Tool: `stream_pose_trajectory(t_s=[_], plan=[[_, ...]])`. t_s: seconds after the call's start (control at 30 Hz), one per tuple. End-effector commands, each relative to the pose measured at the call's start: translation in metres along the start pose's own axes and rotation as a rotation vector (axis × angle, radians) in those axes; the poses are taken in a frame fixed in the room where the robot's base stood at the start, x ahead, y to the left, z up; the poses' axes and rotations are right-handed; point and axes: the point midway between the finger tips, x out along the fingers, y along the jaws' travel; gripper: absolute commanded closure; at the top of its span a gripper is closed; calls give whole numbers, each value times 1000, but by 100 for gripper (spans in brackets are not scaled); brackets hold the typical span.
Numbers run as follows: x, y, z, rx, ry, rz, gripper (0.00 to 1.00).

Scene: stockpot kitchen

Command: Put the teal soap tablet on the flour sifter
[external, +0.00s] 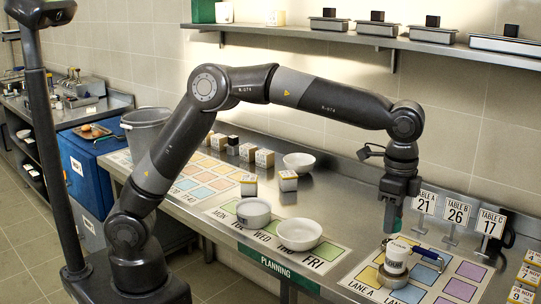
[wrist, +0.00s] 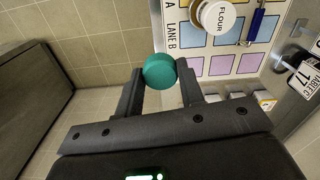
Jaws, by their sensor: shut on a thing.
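The teal soap tablet (wrist: 159,72) is a round, flat disc. My gripper (wrist: 160,80) is shut on it, with one finger at each side, as the wrist view shows. In the external view my gripper (external: 393,212) points down and the teal tablet shows only as a small patch at its tips. The flour sifter (external: 397,258) is a white drum lettered FLOUR, standing on the lane mat. It is below the gripper, and a clear gap shows between the tablet and its top. The wrist view shows its white top (wrist: 217,16) ahead, apart from the tablet.
A blue handle (external: 428,254) lies right beside the sifter. Table number signs (external: 458,212) stand behind it, and small boxes (external: 527,277) at the right edge. White bowls (external: 299,234) stand on the planning mat to the left. A shelf (external: 385,38) runs above.

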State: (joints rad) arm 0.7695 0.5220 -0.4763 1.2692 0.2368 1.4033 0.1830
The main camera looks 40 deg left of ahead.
Motion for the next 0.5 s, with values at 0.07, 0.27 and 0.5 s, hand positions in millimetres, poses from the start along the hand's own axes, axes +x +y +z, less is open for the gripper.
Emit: stream_pose_trajectory(t_s=[0.07,0.27,0.5], plan=[[8,-10,0,0,-3,1,87],[35,-55,1,-3,-3,3,87],[62,-100,1,-1,-1,2,87]])
